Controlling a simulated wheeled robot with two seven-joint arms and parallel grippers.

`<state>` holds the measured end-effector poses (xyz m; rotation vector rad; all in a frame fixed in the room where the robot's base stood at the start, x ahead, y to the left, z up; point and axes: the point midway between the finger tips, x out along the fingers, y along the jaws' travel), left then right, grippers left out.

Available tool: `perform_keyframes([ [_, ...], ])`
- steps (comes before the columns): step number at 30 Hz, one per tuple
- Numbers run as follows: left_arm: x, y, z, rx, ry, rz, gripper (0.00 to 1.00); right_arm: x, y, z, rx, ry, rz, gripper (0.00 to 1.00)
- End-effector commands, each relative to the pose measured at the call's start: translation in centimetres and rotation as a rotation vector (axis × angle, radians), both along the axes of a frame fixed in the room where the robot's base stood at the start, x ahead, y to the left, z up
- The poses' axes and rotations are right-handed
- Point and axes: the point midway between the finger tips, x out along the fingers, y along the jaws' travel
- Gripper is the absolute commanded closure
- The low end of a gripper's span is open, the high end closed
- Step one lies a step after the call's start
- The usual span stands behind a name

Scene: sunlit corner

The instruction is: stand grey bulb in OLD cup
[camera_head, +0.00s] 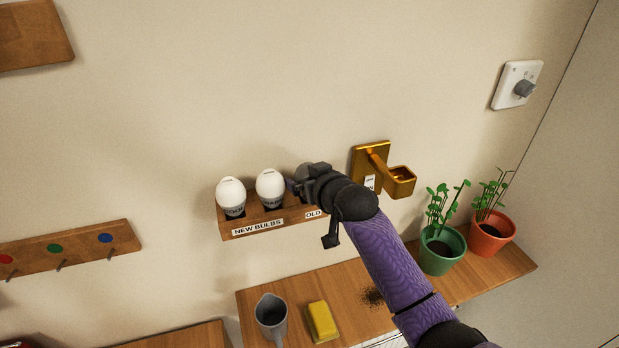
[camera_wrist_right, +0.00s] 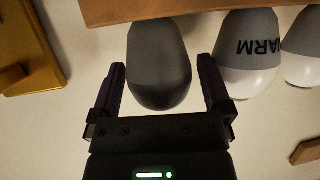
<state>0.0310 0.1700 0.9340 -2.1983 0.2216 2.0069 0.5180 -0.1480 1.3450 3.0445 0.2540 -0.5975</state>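The grey bulb (camera_wrist_right: 160,70) is upright at the OLD end of the wooden bulb rack (camera_head: 270,226), its lower end hidden at the rack. In the head view only a bit of the grey bulb (camera_head: 304,171) shows behind my right gripper (camera_head: 296,186). In the right wrist view, which is upside down, the open fingers of my right gripper (camera_wrist_right: 162,85) stand on either side of the bulb, with small gaps. The OLD label (camera_head: 314,214) is partly covered by my wrist; the OLD cup itself is hidden. My left gripper is not in view.
Two white bulbs, one (camera_head: 231,194) and another marked WARM (camera_head: 270,187), stand in the rack's NEW BULBS part. A brass wall fixture (camera_head: 371,160) is just right. Below, a shelf (camera_head: 350,280) holds a grey jug (camera_head: 271,314), a yellow block (camera_head: 322,321) and potted plants (camera_head: 442,250).

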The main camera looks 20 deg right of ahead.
Motion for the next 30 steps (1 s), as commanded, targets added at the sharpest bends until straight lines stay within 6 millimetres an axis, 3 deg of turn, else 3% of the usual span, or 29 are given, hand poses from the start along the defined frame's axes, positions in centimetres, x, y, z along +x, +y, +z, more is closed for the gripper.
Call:
perform_keyframes([
  [7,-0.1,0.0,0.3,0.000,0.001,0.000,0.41,-1.5,-0.3,0.9,-0.001,-0.002,0.000,0.00],
  [19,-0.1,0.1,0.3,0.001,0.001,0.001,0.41,-9.6,-1.7,4.2,-0.002,0.000,0.000,0.00],
  [26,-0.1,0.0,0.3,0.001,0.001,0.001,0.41,-11.0,-1.8,4.8,0.000,0.001,0.000,0.00],
  [28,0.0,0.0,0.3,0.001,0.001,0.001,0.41,-10.8,-2.0,3.9,0.001,0.017,-0.007,0.00],
  [29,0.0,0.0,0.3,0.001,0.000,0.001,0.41,-10.7,-2.2,2.7,0.002,0.042,-0.015,0.00],
  [30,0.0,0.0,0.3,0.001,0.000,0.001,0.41,-10.5,-2.6,0.0,0.001,0.094,-0.032,0.00],
])
